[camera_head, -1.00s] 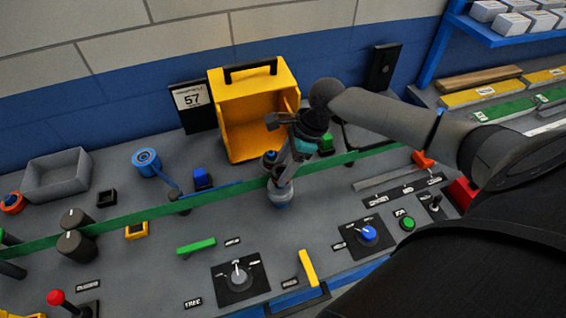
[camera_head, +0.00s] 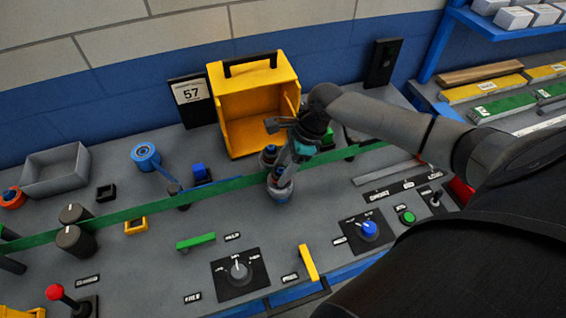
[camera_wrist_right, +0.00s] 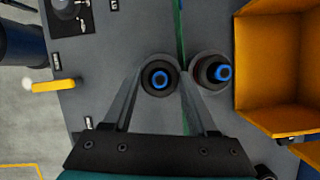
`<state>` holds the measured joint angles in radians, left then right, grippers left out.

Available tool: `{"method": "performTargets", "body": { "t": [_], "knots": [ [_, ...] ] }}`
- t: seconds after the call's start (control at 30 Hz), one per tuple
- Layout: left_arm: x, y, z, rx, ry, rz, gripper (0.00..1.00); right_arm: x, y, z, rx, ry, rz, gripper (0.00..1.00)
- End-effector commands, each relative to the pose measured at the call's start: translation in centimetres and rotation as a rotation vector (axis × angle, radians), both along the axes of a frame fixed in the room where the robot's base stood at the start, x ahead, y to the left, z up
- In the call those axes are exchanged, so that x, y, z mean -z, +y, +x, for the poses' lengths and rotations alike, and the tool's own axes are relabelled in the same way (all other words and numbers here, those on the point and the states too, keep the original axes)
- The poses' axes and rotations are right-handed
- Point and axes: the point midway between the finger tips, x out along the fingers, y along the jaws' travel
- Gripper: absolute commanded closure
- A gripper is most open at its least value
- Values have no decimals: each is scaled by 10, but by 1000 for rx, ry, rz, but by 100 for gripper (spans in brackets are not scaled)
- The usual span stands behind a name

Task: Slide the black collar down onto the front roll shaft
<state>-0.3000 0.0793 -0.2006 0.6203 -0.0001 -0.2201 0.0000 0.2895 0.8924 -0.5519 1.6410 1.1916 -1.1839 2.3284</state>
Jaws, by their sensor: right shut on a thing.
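My right gripper (camera_wrist_right: 162,82) is shut on the black collar (camera_wrist_right: 148,83), a dark ring between its fingertips. The blue end of the front roll shaft (camera_wrist_right: 160,79) shows inside the ring in the right wrist view. How far down the collar sits on the shaft cannot be told. My left gripper is not in view.
A green strip (camera_head: 140,211) runs across the panel and passes between the two rolls. The open yellow box (camera_head: 233,79) stands close behind them. Dark posts (camera_head: 76,240), a blue knob (camera_head: 368,229) and a yellow bar (camera_head: 308,263) rise from the panel.

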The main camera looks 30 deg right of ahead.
Motion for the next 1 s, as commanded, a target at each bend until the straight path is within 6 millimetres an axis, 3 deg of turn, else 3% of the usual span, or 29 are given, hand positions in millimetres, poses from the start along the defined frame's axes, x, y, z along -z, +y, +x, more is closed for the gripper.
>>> {"method": "performTargets", "body": {
  "t": [0.23,0.27,0.57,1.0],
  "knots": [
    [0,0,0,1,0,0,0,1,0,0,-1,0,0,100],
    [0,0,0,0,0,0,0,1,0,0,-1,0,0,41],
    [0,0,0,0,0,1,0,1,0,0,0,0,0,7],
    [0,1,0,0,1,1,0,2,0,0,0,0,-1,7]
  ]
}}
